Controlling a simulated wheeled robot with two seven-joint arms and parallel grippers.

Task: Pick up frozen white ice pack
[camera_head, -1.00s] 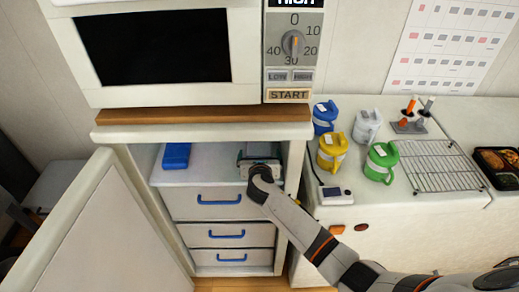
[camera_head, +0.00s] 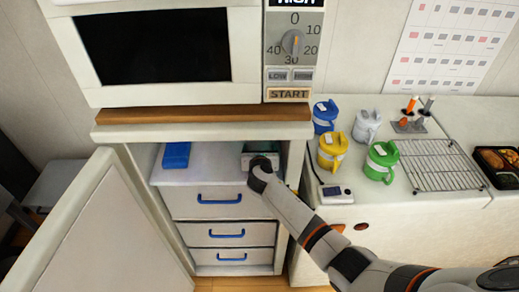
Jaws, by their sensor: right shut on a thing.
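My right gripper (camera_head: 262,155) reaches into the open cabinet under the microwave, at the right end of the shelf above the drawers. It is shut on a pale thing, taken to be the white ice pack (camera_head: 247,160), which is mostly hidden by the gripper and wrist. A blue ice pack (camera_head: 176,155) lies on the left part of the same shelf, apart from the gripper. My left gripper is not in view.
The cabinet's right side wall (camera_head: 295,165) is close beside my right gripper. The open cabinet door (camera_head: 100,230) stands at the left. Several mugs, including a green mug (camera_head: 381,161), and a wire rack (camera_head: 440,165) stand on the counter at the right.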

